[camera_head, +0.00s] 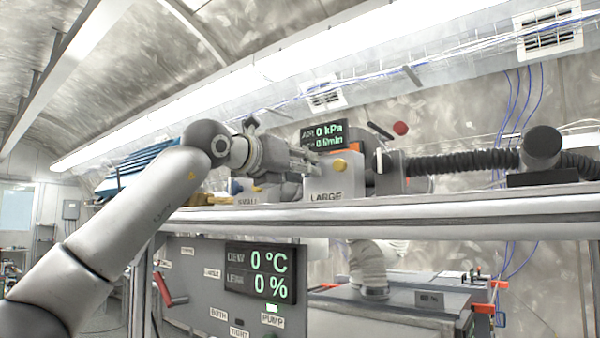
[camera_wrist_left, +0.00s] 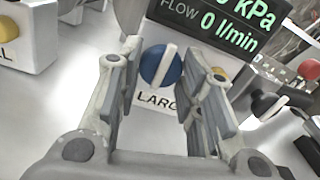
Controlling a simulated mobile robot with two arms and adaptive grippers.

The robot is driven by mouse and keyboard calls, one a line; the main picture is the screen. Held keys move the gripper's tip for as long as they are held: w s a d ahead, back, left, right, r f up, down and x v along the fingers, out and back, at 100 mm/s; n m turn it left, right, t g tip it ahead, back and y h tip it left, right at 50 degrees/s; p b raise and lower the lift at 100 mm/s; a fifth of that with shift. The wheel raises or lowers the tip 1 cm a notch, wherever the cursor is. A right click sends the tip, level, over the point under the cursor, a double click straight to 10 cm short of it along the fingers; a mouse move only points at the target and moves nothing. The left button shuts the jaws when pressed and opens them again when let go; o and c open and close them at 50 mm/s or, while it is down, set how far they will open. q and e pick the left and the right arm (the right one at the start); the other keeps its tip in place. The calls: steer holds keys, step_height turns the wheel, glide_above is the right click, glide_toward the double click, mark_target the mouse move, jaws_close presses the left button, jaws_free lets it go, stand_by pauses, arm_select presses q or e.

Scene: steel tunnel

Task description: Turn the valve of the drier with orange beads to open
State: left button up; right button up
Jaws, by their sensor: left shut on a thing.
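My left gripper (camera_head: 308,160) reaches in from the left, above the shelf, at the white box labelled LARGE (camera_head: 345,188). The white bar stands close to upright in that view, slightly tilted. The knob's blue face is hidden in the head view. My right gripper is in neither view.
A display reading 0 kPa (camera_head: 325,134) stands behind the box. A red ball-ended lever (camera_head: 400,128) and a black corrugated hose (camera_head: 460,163) are to the right. The steel shelf edge (camera_head: 400,213) runs below. A panel with a 0 °C display (camera_head: 260,272) and red handle (camera_head: 170,290) is underneath.

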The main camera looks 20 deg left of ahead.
arm_select(q)
steer(key=o, duration=1)
steer(key=v, duration=1.2)
